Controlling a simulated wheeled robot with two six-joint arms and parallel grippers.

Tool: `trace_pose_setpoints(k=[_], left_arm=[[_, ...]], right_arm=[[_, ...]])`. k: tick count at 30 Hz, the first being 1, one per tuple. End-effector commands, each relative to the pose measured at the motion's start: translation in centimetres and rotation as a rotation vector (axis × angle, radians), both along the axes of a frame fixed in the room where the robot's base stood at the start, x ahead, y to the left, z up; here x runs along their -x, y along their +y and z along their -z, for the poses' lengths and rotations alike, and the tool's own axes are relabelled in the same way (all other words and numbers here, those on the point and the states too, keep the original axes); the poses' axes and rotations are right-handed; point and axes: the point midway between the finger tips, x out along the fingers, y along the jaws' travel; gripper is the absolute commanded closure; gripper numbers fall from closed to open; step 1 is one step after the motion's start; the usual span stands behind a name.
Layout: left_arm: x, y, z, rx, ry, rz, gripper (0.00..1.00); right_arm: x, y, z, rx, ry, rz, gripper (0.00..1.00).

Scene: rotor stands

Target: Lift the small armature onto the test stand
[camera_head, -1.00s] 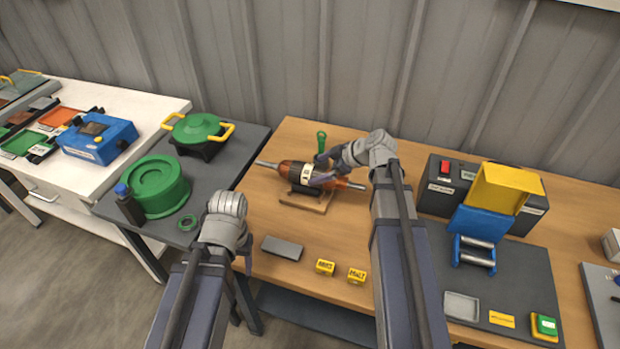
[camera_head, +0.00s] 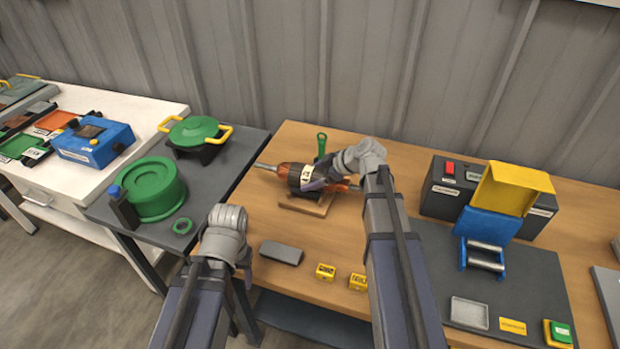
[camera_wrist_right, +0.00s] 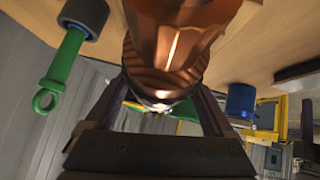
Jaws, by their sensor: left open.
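The armature (camera_head: 294,178), with copper ends, a dark core and a white label, lies over a small wooden base (camera_head: 304,206) on the wooden bench. My right gripper (camera_head: 318,182) reaches over its right half. In the right wrist view the armature (camera_wrist_right: 172,50) fills the space between the two fingers; whether they press on it is unclear. A blue stand with two metal rollers (camera_head: 484,256) sits on a dark mat at the right, with nothing on the rollers. My left gripper (camera_head: 240,268) is open and empty, left of the wooden bench's front.
A green-handled tool (camera_head: 322,145) stands behind the armature. A grey block (camera_head: 282,253) and two yellow blocks (camera_head: 326,271) lie in front. A black box (camera_head: 447,190) and an open yellow lid (camera_head: 514,187) stand behind the rollers. Green parts (camera_head: 153,188) occupy the grey table.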

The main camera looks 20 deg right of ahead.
Motion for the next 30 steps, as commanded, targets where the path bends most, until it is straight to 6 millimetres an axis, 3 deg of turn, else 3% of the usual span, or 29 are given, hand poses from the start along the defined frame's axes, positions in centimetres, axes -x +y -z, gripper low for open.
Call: trace_pose_setpoints(k=[2, 21, 30], left_arm=[[0.0, 0.0, 0.0, 0.0, 0.0, 0.0, 0.4], [0.0, 0.0, 0.01, 0.0, 0.0, 0.0, 0.4], [0.0, 0.0, -0.03, 0.0, 0.0, 0.0, 0.4]], right_arm=[[0.0, -0.01, 0.01, 0.0, 0.0, 0.0, 0.27], [0.01, -0.02, 0.01, 0.0, 0.0, 0.0, 0.99], [-0.03, 0.01, -0.08, -0.003, -0.002, 0.001, 1.0]])
